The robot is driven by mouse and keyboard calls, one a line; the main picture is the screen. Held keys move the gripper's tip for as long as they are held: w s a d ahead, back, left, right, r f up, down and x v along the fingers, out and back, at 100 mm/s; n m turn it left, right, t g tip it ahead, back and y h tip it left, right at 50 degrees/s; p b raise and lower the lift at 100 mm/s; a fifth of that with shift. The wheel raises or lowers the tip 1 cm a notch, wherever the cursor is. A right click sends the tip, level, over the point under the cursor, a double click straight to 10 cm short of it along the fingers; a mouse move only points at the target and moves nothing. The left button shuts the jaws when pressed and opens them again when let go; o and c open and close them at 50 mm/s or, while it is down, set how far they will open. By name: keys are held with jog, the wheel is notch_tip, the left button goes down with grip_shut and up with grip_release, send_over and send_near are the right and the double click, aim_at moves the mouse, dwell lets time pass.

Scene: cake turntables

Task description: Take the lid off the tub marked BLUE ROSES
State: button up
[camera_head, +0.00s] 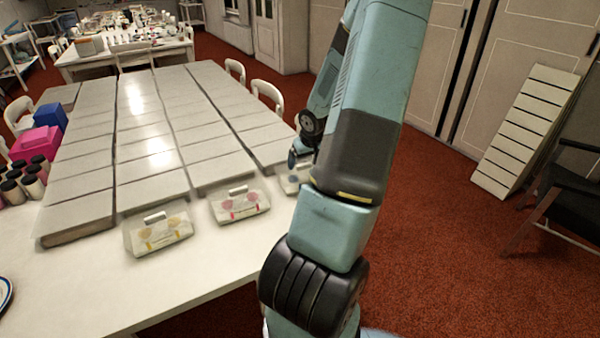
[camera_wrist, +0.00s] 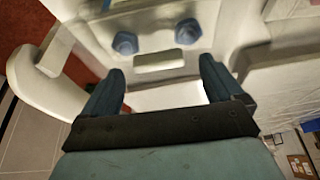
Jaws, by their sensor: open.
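The tub with blue roses (camera_head: 286,184) stands at the table's near right corner in the head view, partly hidden by my arm. In the wrist view, two blue roses (camera_wrist: 187,31) show through its pale top, with a short white bar (camera_wrist: 158,62), apparently the lid's handle, beside them. My gripper (camera_wrist: 160,72) is open, with one finger on each side of the bar in the picture; I see no contact. The head view shows my gripper (camera_head: 301,155) just above the tub. I cannot read the marking.
A tub with pink roses (camera_head: 240,208) and one with yellow-orange roses (camera_head: 158,236) stand to the left. Pale flat boxes (camera_head: 150,150) cover the table behind them. White chairs (camera_head: 267,94) line the far right side; one chair (camera_wrist: 35,90) is close in the wrist view.

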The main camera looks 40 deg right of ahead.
jog(key=shift+w+d+f, duration=0.1)
jog(key=shift+w+f, duration=0.15)
jog(key=shift+f, duration=0.4)
jog(key=c, duration=1.1)
jog(key=shift+r, duration=0.15)
jog(key=shift+r, duration=0.8)
jog(key=shift+s+a+r, duration=0.8)
jog(key=shift+s+r, duration=1.05)
jog(key=shift+s, duration=0.3)
jog(key=shift+s+a+r, duration=0.85)
jog(key=shift+s+r, duration=0.95)
jog(key=shift+s, duration=0.4)
jog(key=shift+s+a+r, duration=0.8)
jog(key=shift+s+r, duration=1.05)
jog(key=shift+s, duration=0.3)
